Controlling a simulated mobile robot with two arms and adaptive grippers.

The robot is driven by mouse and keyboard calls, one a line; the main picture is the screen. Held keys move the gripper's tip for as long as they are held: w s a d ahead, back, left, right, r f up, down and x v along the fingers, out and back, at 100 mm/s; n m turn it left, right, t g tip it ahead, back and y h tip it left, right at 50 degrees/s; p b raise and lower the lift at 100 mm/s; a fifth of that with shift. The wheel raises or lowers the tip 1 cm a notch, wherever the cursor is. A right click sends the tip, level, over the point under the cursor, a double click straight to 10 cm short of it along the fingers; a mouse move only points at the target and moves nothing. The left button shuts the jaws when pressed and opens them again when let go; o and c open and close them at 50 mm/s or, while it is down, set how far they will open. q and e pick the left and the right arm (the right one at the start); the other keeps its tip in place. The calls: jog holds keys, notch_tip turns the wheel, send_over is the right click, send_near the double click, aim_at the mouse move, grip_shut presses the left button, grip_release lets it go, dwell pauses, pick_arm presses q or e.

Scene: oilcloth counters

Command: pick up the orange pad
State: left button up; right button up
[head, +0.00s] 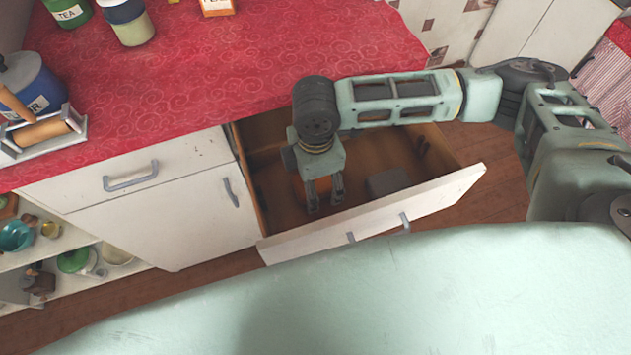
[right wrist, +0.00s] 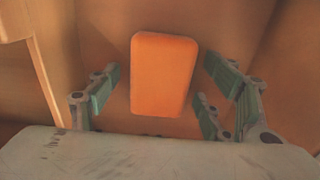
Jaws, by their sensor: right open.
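The orange pad (right wrist: 163,75) lies on the floor of the open drawer (head: 440,192). In the right wrist view it is between the spread fingers of my right gripper (right wrist: 165,95), with a gap on each side. In the head view my right gripper (head: 325,198) points down into the drawer, open and empty. Only a sliver of orange (head: 299,188) shows there beside the gripper; the rest of the pad is hidden behind it. My left gripper is in neither view.
A dark grey block (head: 387,182) lies in the drawer, right of my gripper. The drawer's walls surround the gripper. The red counter (head: 230,75) overhangs behind, holding a blue canister (head: 35,85), a rolling pin (head: 40,131) and jars (head: 127,20). Open shelves (head: 60,255) stand at left.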

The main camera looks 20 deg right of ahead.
jog(key=c, duration=1)
jog(key=shift+c, duration=0.2)
